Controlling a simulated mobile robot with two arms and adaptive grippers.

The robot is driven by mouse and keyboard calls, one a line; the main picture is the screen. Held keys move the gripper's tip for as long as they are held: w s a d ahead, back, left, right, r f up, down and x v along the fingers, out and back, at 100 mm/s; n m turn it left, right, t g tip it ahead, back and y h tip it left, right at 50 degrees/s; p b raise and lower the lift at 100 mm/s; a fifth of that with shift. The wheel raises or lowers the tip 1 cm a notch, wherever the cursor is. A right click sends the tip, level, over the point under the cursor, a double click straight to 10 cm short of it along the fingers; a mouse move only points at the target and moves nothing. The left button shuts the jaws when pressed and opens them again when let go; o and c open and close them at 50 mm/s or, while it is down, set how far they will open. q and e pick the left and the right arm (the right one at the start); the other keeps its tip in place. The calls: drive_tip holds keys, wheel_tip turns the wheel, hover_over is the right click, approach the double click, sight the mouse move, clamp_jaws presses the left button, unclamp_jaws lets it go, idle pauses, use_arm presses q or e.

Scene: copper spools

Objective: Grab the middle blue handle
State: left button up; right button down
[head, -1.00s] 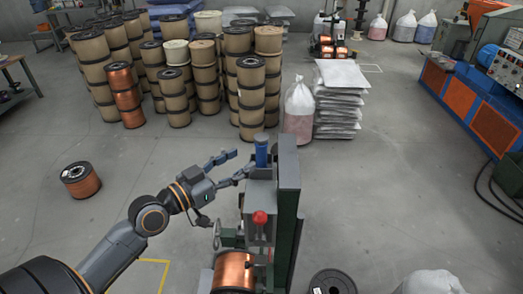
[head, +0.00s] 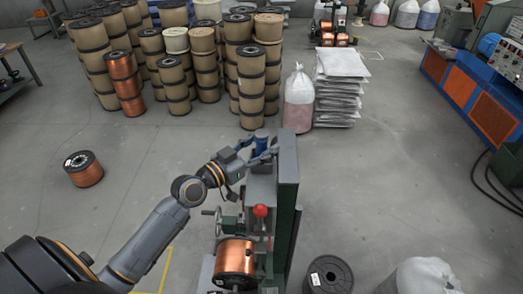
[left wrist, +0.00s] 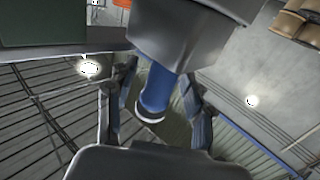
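The blue handle (head: 261,136) stands upright on top of the grey-green machine (head: 288,170), at the middle of the head view. My left gripper (head: 259,151) is at the handle, with its fingers on either side of it. In the left wrist view the blue handle (left wrist: 157,92), with a pale end, lies between the two spread fingers of the left gripper (left wrist: 156,84). A gap shows between the handle and the left finger; the right finger is closer, and I cannot tell whether it touches. My right gripper is not in view.
A red knob (head: 260,211) and a copper spool (head: 236,257) are on the machine below the handle. The tall machine column (head: 287,160) stands close right of my gripper. Stacked spools (head: 251,85) and a clear bag (head: 299,100) stand behind. Floor to the left is mostly open.

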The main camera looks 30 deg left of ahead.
use_arm(q)
clamp_jaws()
drive_tip(key=shift+r, duration=0.15)
